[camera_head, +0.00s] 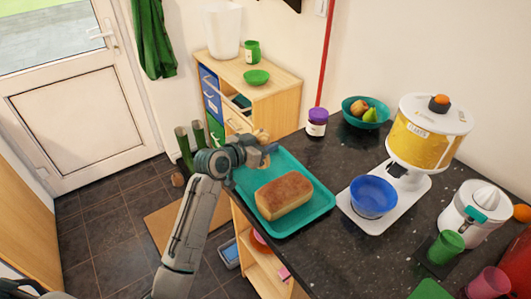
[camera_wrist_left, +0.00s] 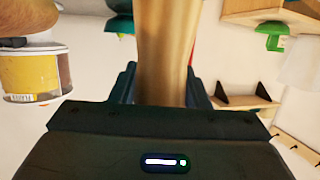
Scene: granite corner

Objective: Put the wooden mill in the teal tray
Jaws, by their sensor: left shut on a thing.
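The wooden mill (camera_wrist_left: 162,50) is light brown and stands between my left gripper's fingers in the left wrist view, filling the upper middle. In the head view my left gripper (camera_head: 265,150) is shut on it above the far left part of the teal tray. My right gripper is out of view.
A purple-lidded jar (camera_head: 316,123) and a teal bowl of fruit (camera_head: 365,112) stand behind the tray. The tray is bare around the loaf's far side.

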